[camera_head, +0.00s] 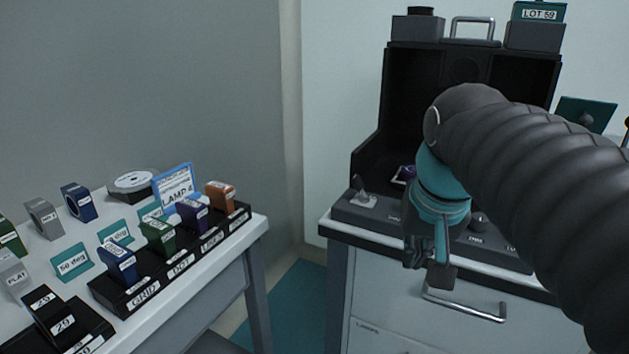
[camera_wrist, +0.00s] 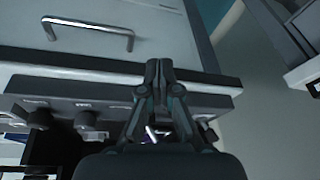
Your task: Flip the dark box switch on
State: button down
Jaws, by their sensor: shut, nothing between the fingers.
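The dark box (camera_head: 466,75) is a black open-fronted cabinet on a white bench at the right of the head view, and its inside looks unlit. A grey toggle switch (camera_head: 362,193) stands at the left end of its front panel, its lever tilted. The toggle is hard to make out in the wrist view. My gripper (camera_head: 429,268) is shut and empty, in front of the panel, right of and lower than the switch in the head view. In the wrist view my gripper (camera_wrist: 159,72) has its fingertips together, over the bench's front edge.
Knobs (camera_wrist: 86,118) sit along the panel, partly behind my arm. A drawer handle (camera_head: 464,306) juts out below. At the left, a white table holds a black rack (camera_head: 160,274) of labelled filters and loose cards. A floor gap separates the table from the bench.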

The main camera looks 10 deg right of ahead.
jog(key=s+a+f+n+t, duration=0.1)
jog(key=s+a+f+n, duration=0.2)
jog(key=s+f, duration=0.3)
notch_tip(320, 180, down, 6)
jog(key=shift+r+t, duration=0.15)
jog(key=shift+t, duration=0.25)
